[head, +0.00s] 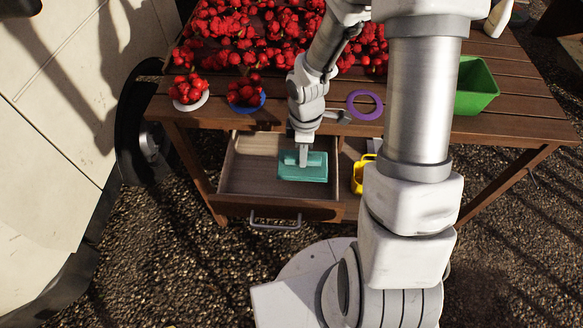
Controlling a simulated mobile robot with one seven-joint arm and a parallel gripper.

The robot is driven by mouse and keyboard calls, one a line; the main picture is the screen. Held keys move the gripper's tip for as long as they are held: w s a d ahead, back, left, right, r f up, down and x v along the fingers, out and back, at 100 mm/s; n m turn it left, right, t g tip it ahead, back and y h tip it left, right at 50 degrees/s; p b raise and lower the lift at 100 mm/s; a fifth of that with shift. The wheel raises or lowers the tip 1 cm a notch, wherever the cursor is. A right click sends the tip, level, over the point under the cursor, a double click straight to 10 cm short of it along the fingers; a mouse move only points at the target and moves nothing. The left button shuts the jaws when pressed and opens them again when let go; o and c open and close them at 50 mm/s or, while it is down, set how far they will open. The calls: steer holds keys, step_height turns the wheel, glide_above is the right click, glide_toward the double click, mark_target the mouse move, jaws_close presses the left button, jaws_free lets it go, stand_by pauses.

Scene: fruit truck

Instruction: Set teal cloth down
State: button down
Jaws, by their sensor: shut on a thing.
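The teal cloth (304,173) is a flat, folded-looking rectangle at the right side of the open wooden drawer (246,180). My gripper (303,160) points down into the drawer area and is shut on the cloth at its top. The fingertips are small in this view and partly merge with the cloth. I cannot tell whether the cloth touches the drawer's bottom or hangs just above it.
The drawer's front handle (275,222) sticks out toward me. A yellow object (358,178) lies right of the drawer. On the wooden table (520,118) stand a white bowl (190,104) and a blue bowl (246,107) of red fruit, a purple ring (365,95) and a green bin (476,88).

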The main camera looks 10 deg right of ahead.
mark_target(302, 172)
step_height(302, 172, down, 8)
steer(key=shift+r+b, duration=0.15)
steer(key=shift+b, duration=0.8)
steer(key=c, duration=0.8)
jaws_free()
